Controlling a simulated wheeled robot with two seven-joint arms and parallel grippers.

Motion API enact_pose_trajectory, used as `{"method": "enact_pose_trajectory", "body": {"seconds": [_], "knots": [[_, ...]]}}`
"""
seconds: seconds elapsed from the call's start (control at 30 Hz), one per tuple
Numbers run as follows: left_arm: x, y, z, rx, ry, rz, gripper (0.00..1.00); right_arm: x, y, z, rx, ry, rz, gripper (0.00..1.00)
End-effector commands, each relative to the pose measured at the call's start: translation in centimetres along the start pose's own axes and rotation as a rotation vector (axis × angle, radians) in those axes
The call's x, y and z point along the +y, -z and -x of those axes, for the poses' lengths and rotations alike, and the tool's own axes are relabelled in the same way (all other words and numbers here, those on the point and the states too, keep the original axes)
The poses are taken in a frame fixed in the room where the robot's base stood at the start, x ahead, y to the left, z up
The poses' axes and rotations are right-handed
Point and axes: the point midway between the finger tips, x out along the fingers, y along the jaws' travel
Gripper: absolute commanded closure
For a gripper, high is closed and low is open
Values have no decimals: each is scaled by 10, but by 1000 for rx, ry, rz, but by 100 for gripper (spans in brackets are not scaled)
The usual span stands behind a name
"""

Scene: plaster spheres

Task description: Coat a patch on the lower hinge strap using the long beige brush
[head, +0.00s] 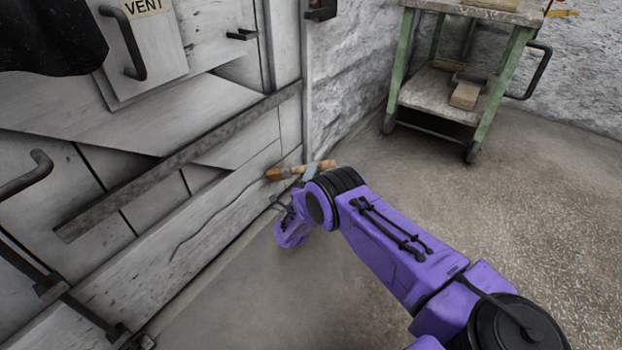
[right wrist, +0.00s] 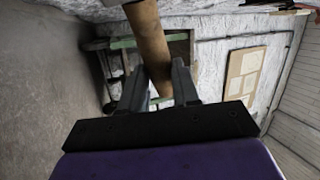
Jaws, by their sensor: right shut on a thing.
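The long beige brush (head: 277,174) is in my right gripper (head: 309,173), low beside the wooden door. Its handle sticks out on both sides of the fingers. In the right wrist view the thick tan handle (right wrist: 148,40) stands between the two dark fingers of the right gripper (right wrist: 158,82), which is shut on it. The bristles cannot be made out clearly. The lower hinge strap (head: 160,172) is a long grey bar running slanted across the door. The brush is apart from the strap, below its right end. No coated patch can be made out on it. My left gripper is not in view.
The door has a VENT plate with a black handle (head: 135,45), another dark handle (head: 28,178) and a dark rod (head: 60,288) low at the left. A green cart (head: 435,85) stands at the back against the rough wall. The concrete floor (head: 560,200) on the right is clear.

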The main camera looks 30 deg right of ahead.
Motion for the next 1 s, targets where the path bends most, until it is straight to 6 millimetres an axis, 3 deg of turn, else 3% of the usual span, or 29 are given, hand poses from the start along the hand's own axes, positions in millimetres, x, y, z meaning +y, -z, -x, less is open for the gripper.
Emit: {"method": "enact_pose_trajectory", "body": {"seconds": [0.2,0.73,1.0], "knots": [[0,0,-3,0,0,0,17,2,0,-5,-1,0,0,100],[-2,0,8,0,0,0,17,-9,-5,22,-2,0,1,100],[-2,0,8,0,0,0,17,-8,-4,22,-1,0,1,100]]}}
